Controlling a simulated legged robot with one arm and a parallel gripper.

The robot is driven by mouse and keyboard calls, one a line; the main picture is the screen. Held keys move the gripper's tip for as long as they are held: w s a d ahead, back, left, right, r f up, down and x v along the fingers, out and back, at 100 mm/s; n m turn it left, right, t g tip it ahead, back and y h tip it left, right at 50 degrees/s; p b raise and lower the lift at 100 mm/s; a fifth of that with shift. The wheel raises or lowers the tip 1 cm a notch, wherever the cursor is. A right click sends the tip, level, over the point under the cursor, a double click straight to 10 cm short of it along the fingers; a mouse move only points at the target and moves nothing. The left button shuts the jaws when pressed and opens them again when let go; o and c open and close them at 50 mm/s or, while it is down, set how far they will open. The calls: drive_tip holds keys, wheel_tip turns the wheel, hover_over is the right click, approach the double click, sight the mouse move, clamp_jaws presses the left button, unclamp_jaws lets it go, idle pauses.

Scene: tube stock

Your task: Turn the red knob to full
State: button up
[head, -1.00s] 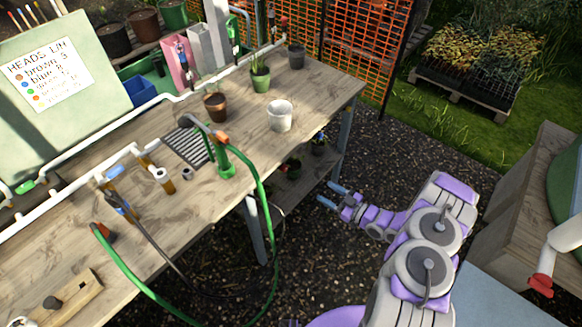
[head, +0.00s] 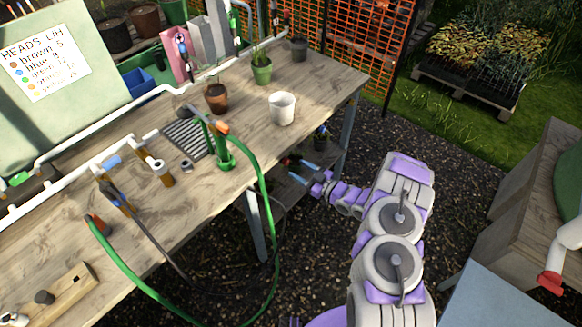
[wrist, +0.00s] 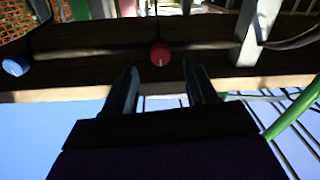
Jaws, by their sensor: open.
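The red knob (wrist: 161,54) is small and round, with a thin pale mark on its face. In the wrist view it sits on a dark pipe, just beyond and between my fingertips. My gripper (wrist: 160,74) is open and empty, a finger on either side of the line to the knob, apparently short of it. In the head view my gripper (head: 297,169) is beside the bench's right side, below the top. A small red spot beside its fingers there looks like the knob. I cannot read the knob's setting.
A blue knob (wrist: 15,66) sits on the same pipe at the left of the wrist view. A grey bench leg (head: 350,128) and a green hose (head: 265,225) are near my arm. The wooden bench top (head: 325,85) holds pots and pipework.

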sight(288, 163)
drive_tip(key=shift+b+x, duration=0.55)
drive_tip(key=shift+x, duration=1.8)
drive_tip(key=shift+c, duration=0.3)
drive_tip(key=c, duration=1)
